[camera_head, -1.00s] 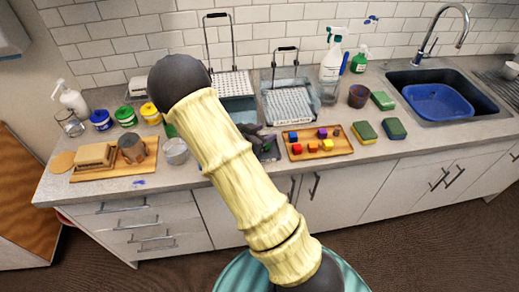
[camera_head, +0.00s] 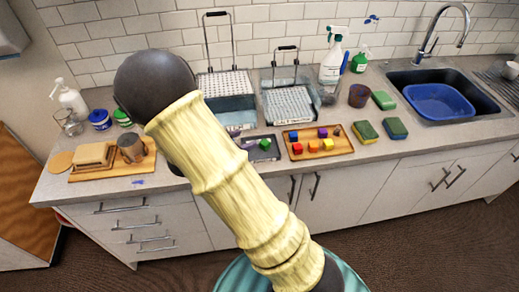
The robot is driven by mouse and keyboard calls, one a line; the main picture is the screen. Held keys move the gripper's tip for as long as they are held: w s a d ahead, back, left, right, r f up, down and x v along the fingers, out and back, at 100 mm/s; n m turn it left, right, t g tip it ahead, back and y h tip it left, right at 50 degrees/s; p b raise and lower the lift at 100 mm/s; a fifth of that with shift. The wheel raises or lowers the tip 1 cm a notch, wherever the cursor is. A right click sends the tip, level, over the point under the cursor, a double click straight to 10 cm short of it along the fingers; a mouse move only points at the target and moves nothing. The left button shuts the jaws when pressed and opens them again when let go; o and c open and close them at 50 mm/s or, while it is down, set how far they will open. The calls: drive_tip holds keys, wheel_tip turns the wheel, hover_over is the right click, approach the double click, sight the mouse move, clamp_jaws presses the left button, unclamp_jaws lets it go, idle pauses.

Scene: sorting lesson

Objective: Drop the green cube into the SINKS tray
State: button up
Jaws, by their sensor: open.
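The green cube (camera_head: 264,144) sits on a small dark grey tray (camera_head: 273,155) on the counter, left of the wooden tray. I cannot read any label on the dark tray, so I cannot tell from lettering whether it is the SINKS tray. My gripper is not visible; my large arm link covers the area left of the dark tray and hides what is behind it. Nothing of mine touches the green cube in this view.
A wooden tray (camera_head: 344,151) holds several coloured blocks. Two clear tanks with wire-handled baskets, (camera_head: 225,105) and (camera_head: 290,105), stand behind. Sponges (camera_head: 365,131), a cup (camera_head: 358,96) and the sink (camera_head: 480,93) are right. A board (camera_head: 85,177) with a mug (camera_head: 131,149) is left.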

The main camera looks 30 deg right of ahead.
drive_tip(key=v, duration=0.7)
drive_tip(key=shift+w+f, duration=0.1)
idle(0.5)
drive_tip(key=w+a+n+t+y, duration=0.1)
drive_tip(key=w+n+t+y, duration=0.3)
drive_tip(key=w+y, duration=0.15)
drive_tip(key=s+d+r+n+g+y, duration=0.1)
drive_tip(key=s+n+g+y, duration=0.5)
drive_tip(key=s, duration=1.2)
drive_tip(key=n+y, duration=0.1)
drive_tip(key=n, duration=0.2)
drive_tip(key=shift+d+n, duration=0.25)
drive_tip(key=shift+n, duration=0.05)
